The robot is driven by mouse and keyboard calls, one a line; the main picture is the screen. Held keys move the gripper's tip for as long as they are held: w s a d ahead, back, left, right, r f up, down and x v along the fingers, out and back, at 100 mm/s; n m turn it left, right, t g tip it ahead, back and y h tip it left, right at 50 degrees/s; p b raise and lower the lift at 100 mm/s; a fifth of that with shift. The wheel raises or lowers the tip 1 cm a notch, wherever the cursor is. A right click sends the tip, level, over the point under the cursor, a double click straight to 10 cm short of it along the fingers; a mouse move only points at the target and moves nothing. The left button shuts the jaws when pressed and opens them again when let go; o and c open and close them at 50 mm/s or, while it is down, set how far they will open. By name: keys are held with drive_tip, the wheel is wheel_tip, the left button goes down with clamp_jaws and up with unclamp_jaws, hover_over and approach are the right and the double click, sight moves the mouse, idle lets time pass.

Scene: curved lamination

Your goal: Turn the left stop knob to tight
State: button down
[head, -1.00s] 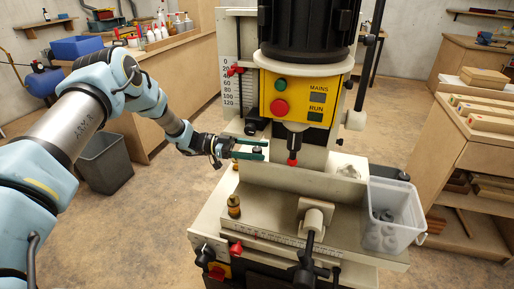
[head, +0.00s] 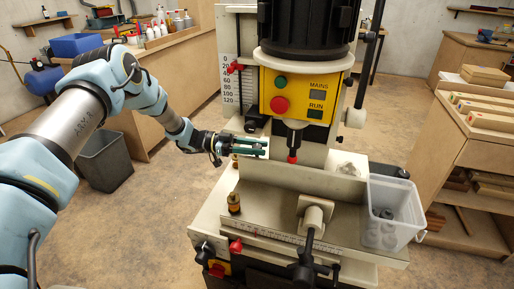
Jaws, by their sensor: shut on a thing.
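My gripper (head: 262,149) is at the end of the arm that reaches in from the left. Its green fingers are at the left part of the machine, beside the upright fence (head: 310,180). The fingers are close together and shut on a small dark knob, which appears to be the left stop knob; they hide nearly all of it, so its turn cannot be read. A brass-coloured knob (head: 234,203) stands upright on the front left of the machine table, apart from the gripper. Another small brass piece (head: 235,161) shows just below the gripper.
The yellow control panel (head: 297,97) and the red-tipped spindle (head: 292,148) are close to the right of the gripper. A clear bin (head: 393,213) with grey parts sits at the table's right. A clamp handle (head: 313,222) stands in front.

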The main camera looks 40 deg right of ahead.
drive_tip(key=m+y+b, duration=0.1)
drive_tip(key=b, duration=0.2)
drive_tip(key=shift+f+g, duration=0.4)
drive_tip(key=m+y+b, duration=0.1)
drive_tip(key=b, duration=0.2)
drive_tip(key=shift+g+y, duration=0.3)
drive_tip(key=shift+r+m+g+y+b, duration=0.35)
drive_tip(key=shift+m+y+b, duration=0.25)
drive_tip(key=shift+y+b, duration=0.3)
drive_tip(key=c, duration=0.5)
unclamp_jaws()
drive_tip(key=b+v, duration=0.3)
drive_tip(key=v, duration=0.7)
drive_tip(key=shift+w+a, duration=0.2)
drive_tip(key=shift+w, duration=0.2)
